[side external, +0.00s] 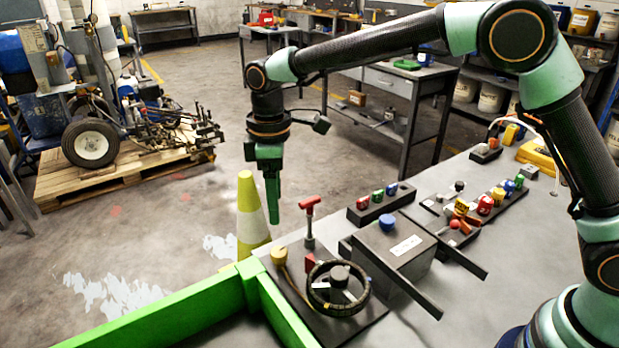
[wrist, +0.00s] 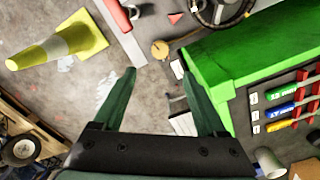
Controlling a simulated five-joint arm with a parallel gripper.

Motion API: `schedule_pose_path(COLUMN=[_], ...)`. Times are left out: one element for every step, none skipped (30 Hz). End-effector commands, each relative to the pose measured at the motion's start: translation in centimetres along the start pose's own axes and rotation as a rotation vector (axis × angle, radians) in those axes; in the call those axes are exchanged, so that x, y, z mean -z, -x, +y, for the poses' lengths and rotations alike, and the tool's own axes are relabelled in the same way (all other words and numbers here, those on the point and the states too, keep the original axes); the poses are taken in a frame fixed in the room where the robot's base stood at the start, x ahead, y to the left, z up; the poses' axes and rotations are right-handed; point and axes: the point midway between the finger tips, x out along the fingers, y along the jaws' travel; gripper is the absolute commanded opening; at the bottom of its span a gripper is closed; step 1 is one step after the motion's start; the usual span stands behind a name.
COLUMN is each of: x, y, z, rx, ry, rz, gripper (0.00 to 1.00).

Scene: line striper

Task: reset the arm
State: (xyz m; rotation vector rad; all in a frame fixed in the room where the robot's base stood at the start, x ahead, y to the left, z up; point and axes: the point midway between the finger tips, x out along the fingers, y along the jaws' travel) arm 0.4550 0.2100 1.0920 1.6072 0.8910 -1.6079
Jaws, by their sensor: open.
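My gripper (side external: 273,218) hangs straight down from the bent arm, in front of the yellow and white cone (side external: 247,210) in the side view. It is to the left of the red T-handle lever (side external: 309,212) and apart from it. In the wrist view my gripper's two dark green fingers (wrist: 160,76) stand apart with nothing between them. The wrist view shows the cone (wrist: 55,45) at upper left and a yellow knob (wrist: 160,49) beyond the fingertips. Whether a finger is near the green beam (wrist: 215,65) in depth, I cannot tell.
The grey bench (side external: 520,250) carries a black steering wheel (side external: 339,288), a box with a blue knob (side external: 387,223) and several coloured knobs. A green rail (side external: 160,318) edges it. Left, a wheeled machine stands on a wooden pallet (side external: 80,185). The concrete floor between is open.

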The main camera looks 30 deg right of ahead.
Motion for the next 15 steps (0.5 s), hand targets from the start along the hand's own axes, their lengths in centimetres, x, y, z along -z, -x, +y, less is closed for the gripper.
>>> schedule_pose_path(x=[0.0, 0.0, 0.0, 0.0, 0.0, -0.1, -0.2, -0.4, -0.8, -1.2, -1.8, -2.6, -3.3, -4.0, -5.1], y=[0.0, 0.0, 0.0, 0.0, 0.0, 0.1, 0.3, 0.6, 1.1, 1.5, 2.1, 2.9, 3.5, 4.2, 5.1], z=[0.0, 0.0, 0.0, 0.0, 0.0, 0.1, 0.1, 0.2, 0.3, 0.5, 0.7, 0.9, 1.1, 1.2, 1.4], rx=[0.0, 0.0, 0.0, 0.0, -0.001, -0.002, -0.003, -0.006, -0.01, -0.015, -0.021, -0.029, -0.035, -0.043, -0.053], ry=[0.0, 0.0, 0.0, 0.0, -0.001, -0.004, -0.009, -0.018, -0.034, -0.05, -0.069, -0.099, -0.124, -0.152, -0.189], rz=[0.0, 0.0, 0.0, 0.0, 0.001, 0.003, 0.005, 0.009, 0.016, 0.023, 0.032, 0.045, 0.055, 0.066, 0.083], gripper=[0.74, 0.74, 0.74, 0.74, 0.74, 0.74, 0.74, 0.74, 0.74, 0.74, 0.74, 0.74, 0.74, 0.74, 0.74])
